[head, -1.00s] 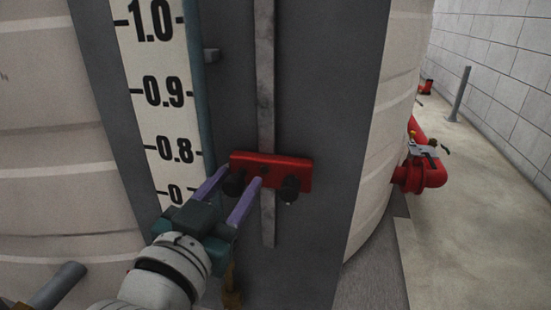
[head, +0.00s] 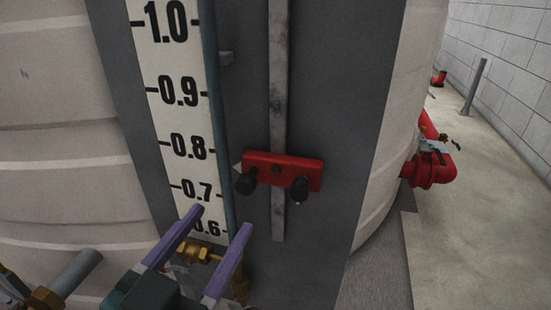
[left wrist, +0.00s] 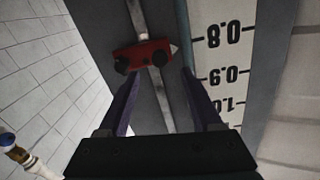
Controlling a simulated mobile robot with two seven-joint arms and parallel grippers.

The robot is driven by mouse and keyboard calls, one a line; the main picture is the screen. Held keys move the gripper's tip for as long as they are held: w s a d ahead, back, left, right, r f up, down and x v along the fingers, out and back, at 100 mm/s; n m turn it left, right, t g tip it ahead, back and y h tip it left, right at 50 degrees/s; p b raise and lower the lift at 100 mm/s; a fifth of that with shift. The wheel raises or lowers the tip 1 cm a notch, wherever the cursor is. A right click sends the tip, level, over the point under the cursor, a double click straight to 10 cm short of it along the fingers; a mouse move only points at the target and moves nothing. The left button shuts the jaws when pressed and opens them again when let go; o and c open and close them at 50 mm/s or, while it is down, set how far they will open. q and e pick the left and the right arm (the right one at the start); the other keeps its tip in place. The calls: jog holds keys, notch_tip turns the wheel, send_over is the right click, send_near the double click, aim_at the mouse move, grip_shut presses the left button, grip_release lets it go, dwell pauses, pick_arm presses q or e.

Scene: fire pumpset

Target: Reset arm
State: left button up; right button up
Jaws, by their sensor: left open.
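My left gripper (head: 221,230) is open and empty, low in the head view, with its two purple fingers spread apart in front of the lower end of the level scale. It also shows in the left wrist view (left wrist: 160,90), its fingers reaching up from the bottom. My right gripper is not in view. The red block (head: 282,172) with black knobs sits on the vertical metal strip (head: 278,80), up and to the right of the gripper and apart from it. The red block shows in the left wrist view (left wrist: 143,56) beyond the fingers.
The white level scale (head: 180,120) runs down the tank, left of the strip. Brass fittings (head: 200,252) and a grey pipe (head: 75,270) are low at the left. A red pipe with valve (head: 432,165) stands right, beside open floor (head: 480,240).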

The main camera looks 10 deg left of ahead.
pick_arm(q)
jog(key=shift+s, duration=0.35)
